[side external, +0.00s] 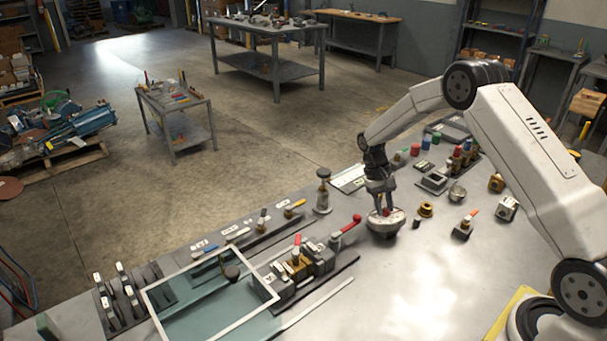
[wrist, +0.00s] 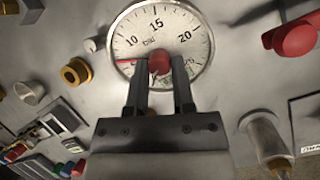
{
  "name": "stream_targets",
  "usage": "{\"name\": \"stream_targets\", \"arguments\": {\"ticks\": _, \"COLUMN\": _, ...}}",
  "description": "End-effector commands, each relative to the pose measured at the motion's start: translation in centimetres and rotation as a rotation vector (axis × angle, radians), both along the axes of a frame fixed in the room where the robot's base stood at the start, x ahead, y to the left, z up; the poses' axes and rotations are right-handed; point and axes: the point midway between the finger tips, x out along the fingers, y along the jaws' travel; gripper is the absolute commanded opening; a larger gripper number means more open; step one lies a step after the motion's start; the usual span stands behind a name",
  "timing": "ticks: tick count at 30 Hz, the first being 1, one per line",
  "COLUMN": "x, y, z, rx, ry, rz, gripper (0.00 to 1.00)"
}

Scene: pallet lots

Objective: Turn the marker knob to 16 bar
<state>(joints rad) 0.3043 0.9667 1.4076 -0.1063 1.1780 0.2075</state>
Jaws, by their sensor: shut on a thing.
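The round gauge (wrist: 128,30) has a white face marked "bar" and a metal rim. Its printed numbers 10, 15 and 20 show; the lower part is hidden by my fingers. The red marker knob (wrist: 159,62) is at its centre. A red pointer (wrist: 126,61) reaches left from the knob, below the 10 mark. My gripper (wrist: 160,72) is shut on the knob, one finger on each side. In the side external view the gauge (side external: 386,227) stands on the metal bench, with my gripper (side external: 383,207) coming down on it from above.
A red-handled valve (side external: 349,224) stands left of the gauge; its red handle also shows in the wrist view (wrist: 295,38). A brass ring (side external: 425,210) and a small dark part (side external: 416,223) lie to the right. The bench front (side external: 420,300) is clear.

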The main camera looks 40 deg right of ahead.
Motion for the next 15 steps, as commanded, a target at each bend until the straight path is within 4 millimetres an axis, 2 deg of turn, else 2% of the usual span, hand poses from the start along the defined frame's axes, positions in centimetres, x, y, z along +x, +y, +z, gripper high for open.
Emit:
{"name": "stream_targets", "arguments": {"ticks": 8, "x": 0.03, "y": -0.04, "z": 0.05, "rx": -0.013, "ry": 0.000, "rz": -0.040, "gripper": 0.00}}
{"name": "stream_targets", "arguments": {"ticks": 15, "x": 0.00, "y": -0.10, "z": 0.06, "rx": -0.051, "ry": 0.002, "rz": -0.153, "gripper": 0.00}}
